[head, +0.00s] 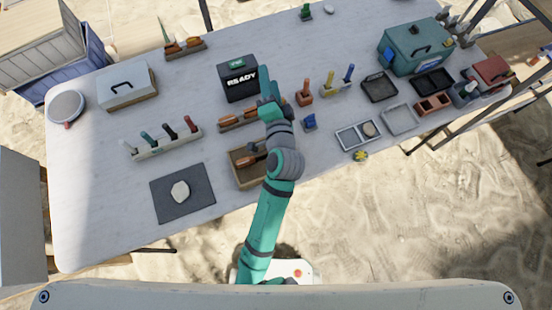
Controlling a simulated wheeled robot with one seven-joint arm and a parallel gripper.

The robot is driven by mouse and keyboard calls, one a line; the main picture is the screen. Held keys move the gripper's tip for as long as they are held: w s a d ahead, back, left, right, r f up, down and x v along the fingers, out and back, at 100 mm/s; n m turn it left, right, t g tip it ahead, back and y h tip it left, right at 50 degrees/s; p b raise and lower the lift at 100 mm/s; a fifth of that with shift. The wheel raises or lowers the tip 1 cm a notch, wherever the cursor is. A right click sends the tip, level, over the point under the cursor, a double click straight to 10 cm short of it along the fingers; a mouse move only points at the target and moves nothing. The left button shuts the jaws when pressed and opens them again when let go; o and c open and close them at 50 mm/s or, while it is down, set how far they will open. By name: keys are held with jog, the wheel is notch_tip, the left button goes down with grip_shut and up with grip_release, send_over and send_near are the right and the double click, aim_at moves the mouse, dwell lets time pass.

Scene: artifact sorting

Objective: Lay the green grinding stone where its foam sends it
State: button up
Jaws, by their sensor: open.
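I cannot pick out a green grinding stone for certain. A pale, rounded stone (180,191) lies flat on a dark grey foam mat (203,209) at the table's front left. A small green object (305,11) stands at the back edge of the table. My gripper (267,86) is open above the middle of the table, just right of a black box marked READY (238,84). My arm hides part of what lies below it, and I see nothing held. The fingertips are small and seen from behind.
A wooden tray (236,177) and a tool rack (164,141) stand left of my arm. A two-part tray (345,137) with a round stone (370,129), dark trays (380,88) and a teal case (408,60) are at right.

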jog(key=s+f+h, duration=0.1)
jog(key=s+f, duration=0.2)
jog(key=s, duration=0.3)
jog(key=s+a+f+n+h, duration=0.1)
jog(key=s+f, duration=0.2)
jog(key=s, duration=0.3)
jog(key=s+a+f+n+g+h, duration=0.1)
jog(key=s+f, duration=0.3)
jog(key=s, duration=0.3)
jog(key=shift+a+f+h, duration=0.1)
jog(key=shift+a+h, duration=0.05)
jog(key=shift+h, duration=0.15)
jog(key=s+d+n, duration=0.2)
jog(key=s+n, duration=0.2)
jog(key=s, duration=0.4)
jog(key=s+d+r+n, duration=0.1)
jog(key=s+n, duration=0.3)
jog(key=s, duration=0.5)
jog(key=shift+d+r+n+g+y, duration=0.15)
jog(key=shift+d+n+g+y, duration=0.15)
jog(key=shift+d+n+y, duration=0.15)
jog(key=shift+s+d+r+n, duration=0.15)
jog(key=shift+s+r+n, duration=0.1)
jog(key=shift+s+n, duration=0.15)
jog(key=shift+c, duration=2)
